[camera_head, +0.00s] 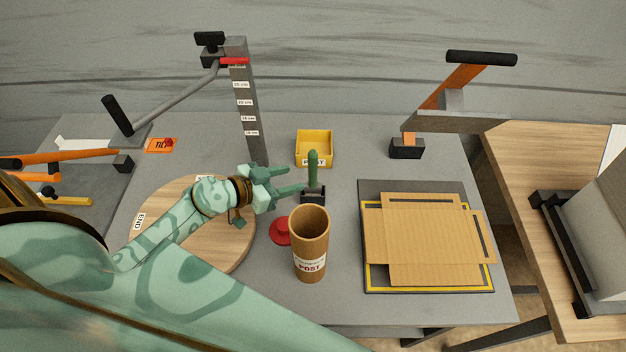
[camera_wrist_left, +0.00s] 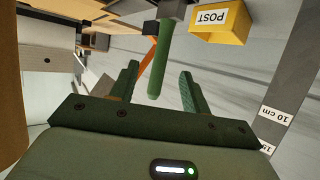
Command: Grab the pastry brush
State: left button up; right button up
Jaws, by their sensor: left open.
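The pastry brush (camera_head: 313,168) stands upright with its green handle up, its lower end in a small black holder (camera_head: 313,195) on the grey table. The bristles are not visible. My left gripper (camera_head: 294,179) is open, just left of the handle, with its fingers pointing toward it. In the left wrist view, the green handle (camera_wrist_left: 161,58) shows between the two open fingers (camera_wrist_left: 160,73) of that gripper. I cannot tell whether either finger touches it. My right gripper is not in view.
A brown tube (camera_head: 310,245) labelled POST stands in front of the holder, beside a red round piece (camera_head: 281,231). A yellow box (camera_head: 314,149) is behind. A round wooden board (camera_head: 229,255) lies under my left arm. Flat cardboard (camera_head: 420,238) lies right; a marked grey post (camera_head: 245,100) rises behind.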

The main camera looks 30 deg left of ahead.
aim_at(309, 174)
pick_arm(q)
jog(key=b+x, duration=0.1)
jog(key=x, duration=0.4)
jog(key=shift+w+a+f, duration=0.1)
jog(key=shift+f, duration=0.05)
jog(key=b+x, duration=0.2)
jog(key=x, duration=0.2)
jog(key=shift+w+f, duration=0.2)
jog(key=shift+w, duration=0.1)
jog(key=shift+d+r, duration=0.1)
jog(key=shift+d, duration=0.15)
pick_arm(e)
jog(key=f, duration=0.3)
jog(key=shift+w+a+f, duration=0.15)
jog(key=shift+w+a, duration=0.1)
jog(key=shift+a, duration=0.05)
pick_arm(q)
jog(key=c, duration=0.9)
grip_shut()
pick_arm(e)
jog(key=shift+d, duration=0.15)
